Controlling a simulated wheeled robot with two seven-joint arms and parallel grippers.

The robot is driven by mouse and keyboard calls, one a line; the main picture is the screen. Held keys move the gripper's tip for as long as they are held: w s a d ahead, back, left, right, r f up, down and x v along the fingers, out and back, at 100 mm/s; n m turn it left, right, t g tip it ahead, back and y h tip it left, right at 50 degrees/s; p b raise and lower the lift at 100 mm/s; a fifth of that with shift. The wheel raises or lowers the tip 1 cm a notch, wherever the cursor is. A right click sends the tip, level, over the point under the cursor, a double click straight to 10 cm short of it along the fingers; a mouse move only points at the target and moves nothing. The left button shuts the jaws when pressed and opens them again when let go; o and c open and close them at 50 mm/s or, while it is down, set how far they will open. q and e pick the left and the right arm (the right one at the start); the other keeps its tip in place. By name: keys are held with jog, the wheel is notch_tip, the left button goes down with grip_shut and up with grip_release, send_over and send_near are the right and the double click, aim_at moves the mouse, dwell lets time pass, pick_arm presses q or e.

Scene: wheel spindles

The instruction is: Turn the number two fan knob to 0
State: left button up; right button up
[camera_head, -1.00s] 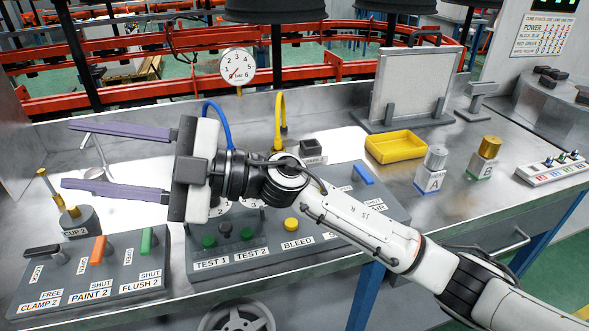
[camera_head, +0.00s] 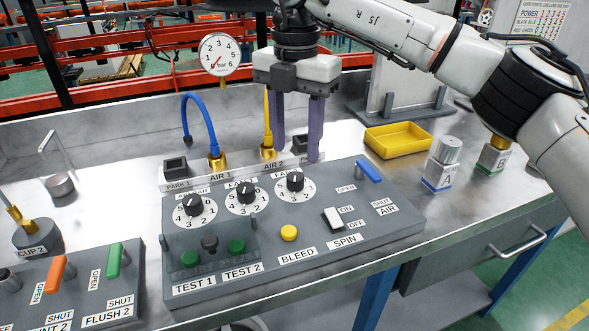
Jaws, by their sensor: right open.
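The grey control panel (camera_head: 290,255) on the bench carries three black dial knobs in a row, each on a white numbered face. The left knob (camera_head: 193,204), the middle knob (camera_head: 246,194) and the right knob (camera_head: 295,181) are all in plain view. The small labels above them are too blurred or covered to read fully, so I cannot be sure which is fan two. My right gripper (camera_head: 296,156) points down behind the right knob, near the panel's back edge. It is open and empty, its two purple fingers apart. My left gripper is not in view.
A pressure gauge (camera_head: 220,54), a blue hose (camera_head: 199,120) and a yellow hose (camera_head: 267,125) stand behind the panel, the yellow hose close to the gripper. A yellow tray (camera_head: 398,139) lies to the right. A lever panel (camera_head: 75,290) is at lower left.

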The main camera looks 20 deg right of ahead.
aim_at(295, 176)
notch_tip(295, 176, down, 6)
jog(key=shift+f, duration=0.15)
jog(key=shift+c, duration=0.4)
jog(key=c, duration=1)
